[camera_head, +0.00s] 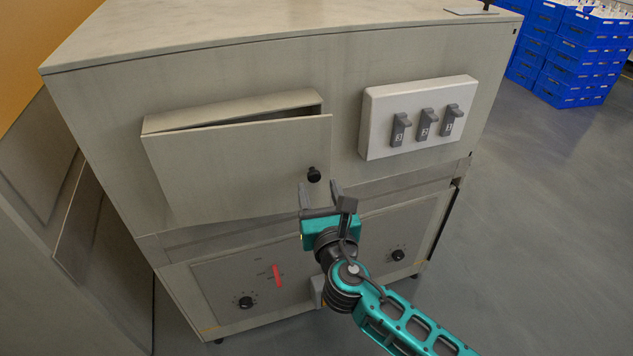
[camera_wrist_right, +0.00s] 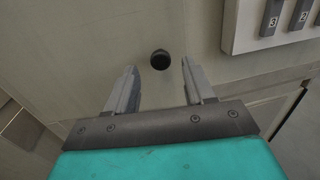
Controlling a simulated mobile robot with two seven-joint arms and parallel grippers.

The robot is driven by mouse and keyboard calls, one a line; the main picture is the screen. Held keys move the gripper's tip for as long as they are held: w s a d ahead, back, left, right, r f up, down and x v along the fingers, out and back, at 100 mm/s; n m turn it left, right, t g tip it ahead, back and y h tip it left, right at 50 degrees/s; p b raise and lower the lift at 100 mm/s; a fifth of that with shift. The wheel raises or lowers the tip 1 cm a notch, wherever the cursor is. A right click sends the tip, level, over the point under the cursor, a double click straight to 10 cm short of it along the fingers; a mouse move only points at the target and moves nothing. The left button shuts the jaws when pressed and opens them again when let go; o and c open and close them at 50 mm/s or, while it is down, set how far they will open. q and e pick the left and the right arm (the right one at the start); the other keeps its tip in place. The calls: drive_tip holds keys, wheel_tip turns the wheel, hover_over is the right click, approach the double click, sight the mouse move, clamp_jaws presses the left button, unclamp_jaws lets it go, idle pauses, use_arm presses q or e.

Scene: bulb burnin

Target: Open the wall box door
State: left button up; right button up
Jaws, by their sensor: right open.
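The wall box door (camera_head: 240,162) is a beige panel on the front of the cabinet, standing slightly ajar with a dark gap along its top edge. Its black round knob (camera_head: 314,174) sits near the right edge. The knob also shows in the right wrist view (camera_wrist_right: 160,60), beyond and between the fingertips. My right gripper (camera_head: 319,190) is open and empty, just below the knob in the head view and apart from it. In the right wrist view its two grey fingers (camera_wrist_right: 160,80) point toward the door. My left gripper is not in view.
A white switch panel (camera_head: 376,128) with three grey switches is right of the door. Below are lower panels with a red lever (camera_head: 277,276) and black dials (camera_head: 246,302). Blue crates (camera_head: 575,65) stand at the back right. The floor (camera_head: 540,220) on the right is clear.

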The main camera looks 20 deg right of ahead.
sight(315, 177)
drive_tip(key=shift+w+d, duration=0.2)
drive_tip(key=shift+w, duration=1.3)
clamp_jaws()
